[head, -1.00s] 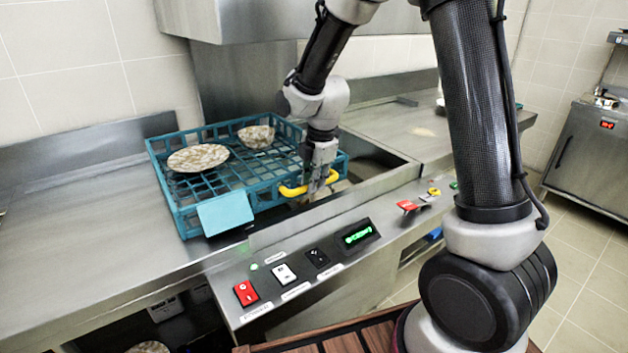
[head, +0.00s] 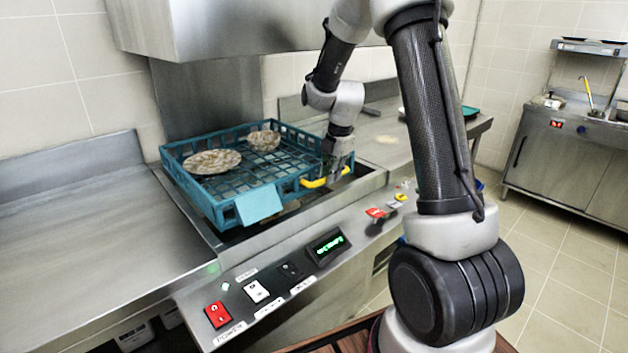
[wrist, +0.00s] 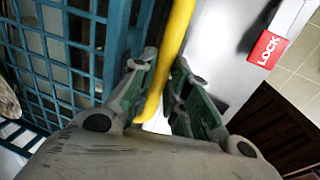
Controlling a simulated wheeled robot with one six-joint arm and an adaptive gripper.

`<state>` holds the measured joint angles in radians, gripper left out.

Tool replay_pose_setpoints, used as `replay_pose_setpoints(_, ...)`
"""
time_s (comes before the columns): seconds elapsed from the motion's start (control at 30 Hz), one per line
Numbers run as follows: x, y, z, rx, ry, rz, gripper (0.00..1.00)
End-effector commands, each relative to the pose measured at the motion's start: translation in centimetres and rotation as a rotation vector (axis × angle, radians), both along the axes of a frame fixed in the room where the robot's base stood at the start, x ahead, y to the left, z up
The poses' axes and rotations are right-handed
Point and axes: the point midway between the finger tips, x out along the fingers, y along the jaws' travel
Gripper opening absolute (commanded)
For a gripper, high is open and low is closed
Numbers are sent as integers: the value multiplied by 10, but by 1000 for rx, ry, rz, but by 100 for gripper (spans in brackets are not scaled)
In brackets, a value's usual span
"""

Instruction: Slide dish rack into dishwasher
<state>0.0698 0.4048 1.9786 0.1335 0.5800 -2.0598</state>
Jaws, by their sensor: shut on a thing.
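The teal dish rack (head: 215,203) sits over the dishwasher's (head: 226,239) sunken bay, under the raised hood. It holds a speckled plate (head: 211,162) and a speckled bowl (head: 263,141). A yellow handle (head: 326,178) is on its front right side. My gripper (head: 338,170) is shut on the yellow handle. In the wrist view the handle (wrist: 172,62) runs between the two fingers of my gripper (wrist: 165,110), with the rack's lattice (wrist: 70,60) at left. The fingertips are partly hidden in the head view.
A control panel (head: 280,272) with a red switch, a white switch and a green display runs along the front. A red LOCK tag (wrist: 268,49) shows in the wrist view. Steel counter (head: 75,245) at left is bare. Another steel unit (head: 560,150) stands at far right.

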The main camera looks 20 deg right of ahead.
Motion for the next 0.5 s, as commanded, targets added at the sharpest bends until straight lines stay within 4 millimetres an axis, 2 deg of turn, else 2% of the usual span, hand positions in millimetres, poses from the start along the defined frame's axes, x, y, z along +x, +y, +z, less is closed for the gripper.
replay_pose_setpoints(0.1, 6, -19, 0, 0, -2, -4, 0)
replay_pose_setpoints(0.2, 9, -28, 0, 0, 0, -2, 0)
replay_pose_setpoints(0.5, 13, -39, 0, 0, 0, 1, 0)
